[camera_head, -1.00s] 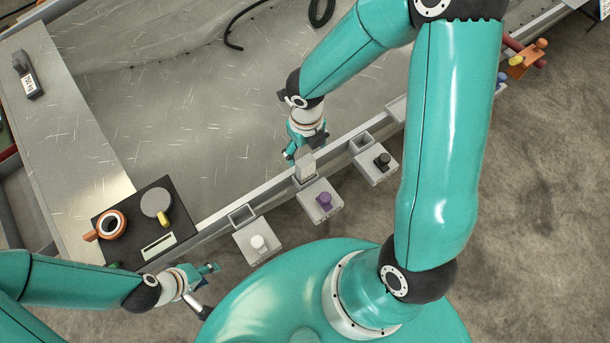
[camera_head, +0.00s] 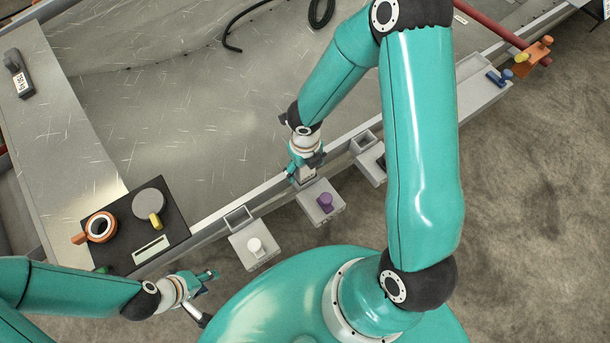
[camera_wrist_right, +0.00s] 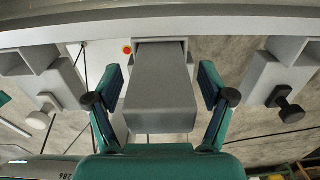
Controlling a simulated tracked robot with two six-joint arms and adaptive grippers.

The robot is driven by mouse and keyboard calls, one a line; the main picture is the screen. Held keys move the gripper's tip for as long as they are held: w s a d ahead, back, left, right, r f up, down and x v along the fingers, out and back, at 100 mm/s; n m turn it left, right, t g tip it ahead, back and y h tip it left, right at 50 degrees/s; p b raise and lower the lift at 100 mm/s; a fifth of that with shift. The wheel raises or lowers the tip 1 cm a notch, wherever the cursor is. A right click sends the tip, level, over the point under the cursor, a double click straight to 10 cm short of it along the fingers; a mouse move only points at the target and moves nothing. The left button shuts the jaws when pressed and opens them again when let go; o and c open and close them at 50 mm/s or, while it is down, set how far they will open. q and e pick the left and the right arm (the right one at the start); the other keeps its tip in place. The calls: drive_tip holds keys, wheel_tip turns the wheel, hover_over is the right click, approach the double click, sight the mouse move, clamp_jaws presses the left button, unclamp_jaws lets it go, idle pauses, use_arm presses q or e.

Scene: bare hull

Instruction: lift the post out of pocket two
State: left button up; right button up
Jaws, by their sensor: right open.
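The post is a plain grey block, upright in the pocket of the purple-knobbed holder (camera_head: 322,209). In the right wrist view the post (camera_wrist_right: 160,92) fills the middle, between my right gripper's fingers. My right gripper (camera_head: 300,178) is open in the head view, over the post and hiding much of it. In the wrist view its two teal fingers stand either side of the post, with a gap on each side. The pocket's inside is hidden. My left gripper (camera_head: 208,279) is at the lower left, away from the holders and empty; its jaw opening is too small to tell.
Neighbouring holders have a white knob (camera_head: 255,247), a black knob (camera_wrist_right: 287,103) and a blue knob (camera_head: 502,76) along the rail. The metal deck behind the rail is mostly clear.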

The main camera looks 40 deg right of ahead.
clamp_jaws()
idle(0.3)
drive_tip(key=shift+r, duration=0.1)
